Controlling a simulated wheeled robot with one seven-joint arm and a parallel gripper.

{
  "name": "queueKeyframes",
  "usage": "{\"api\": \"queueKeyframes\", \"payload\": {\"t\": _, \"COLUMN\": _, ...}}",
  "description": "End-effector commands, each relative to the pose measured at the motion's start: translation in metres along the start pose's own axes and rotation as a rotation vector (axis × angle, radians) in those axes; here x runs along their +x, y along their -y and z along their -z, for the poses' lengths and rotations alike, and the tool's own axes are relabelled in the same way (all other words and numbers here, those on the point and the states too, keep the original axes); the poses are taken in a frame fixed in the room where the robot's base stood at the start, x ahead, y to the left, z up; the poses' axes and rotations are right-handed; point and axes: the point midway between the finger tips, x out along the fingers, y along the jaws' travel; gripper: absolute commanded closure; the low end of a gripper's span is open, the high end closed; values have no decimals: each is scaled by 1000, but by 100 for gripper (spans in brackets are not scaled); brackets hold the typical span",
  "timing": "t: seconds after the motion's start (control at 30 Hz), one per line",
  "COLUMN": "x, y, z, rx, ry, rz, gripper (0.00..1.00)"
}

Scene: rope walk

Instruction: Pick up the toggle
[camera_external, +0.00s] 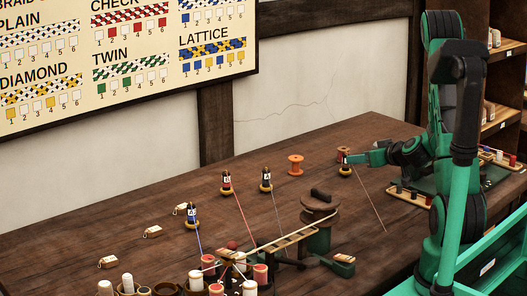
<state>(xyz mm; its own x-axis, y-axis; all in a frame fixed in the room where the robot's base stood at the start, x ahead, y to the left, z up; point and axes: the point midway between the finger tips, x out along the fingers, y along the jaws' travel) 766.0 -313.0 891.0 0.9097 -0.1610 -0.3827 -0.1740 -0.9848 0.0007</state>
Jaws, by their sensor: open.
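I cannot tell for sure which thing is the toggle. A short dark cylindrical piece (320,195) lies on top of the round brown drum (319,214) near the table's middle and may be it. My gripper (350,158) is open and points left, low over the right part of the table. It is beside a dark bobbin on a yellowish base (345,171), behind and to the right of the drum. Whether its fingers touch this bobbin cannot be told at this size.
Lettered bobbins (227,186) with taut threads stand across the dark table (110,220). An orange spool (295,164) stands behind the drum. A tray (410,196) lies right. The back left is fairly clear.

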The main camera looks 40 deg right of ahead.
Motion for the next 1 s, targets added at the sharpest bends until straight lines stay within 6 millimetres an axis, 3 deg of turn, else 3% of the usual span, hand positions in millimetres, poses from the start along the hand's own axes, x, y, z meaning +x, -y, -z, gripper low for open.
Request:
{"api": "queueKeyframes", "payload": {"t": 0.13, "x": 23, "y": 2, "z": 0, "rx": -3, "ry": 1, "rz": 4, "gripper": 60}}
{"api": "queueKeyframes", "payload": {"t": 0.43, "x": 45, "y": 0, "z": 0, "rx": -2, "ry": 0, "rz": 2, "gripper": 60}}
{"api": "queueKeyframes", "payload": {"t": 0.7, "x": 81, "y": -2, "z": -1, "rx": -3, "ry": 1, "rz": 3, "gripper": 60}}
{"api": "queueKeyframes", "payload": {"t": 1.0, "x": 90, "y": -3, "z": -1, "rx": -1, "ry": 0, "rz": 1, "gripper": 60}}
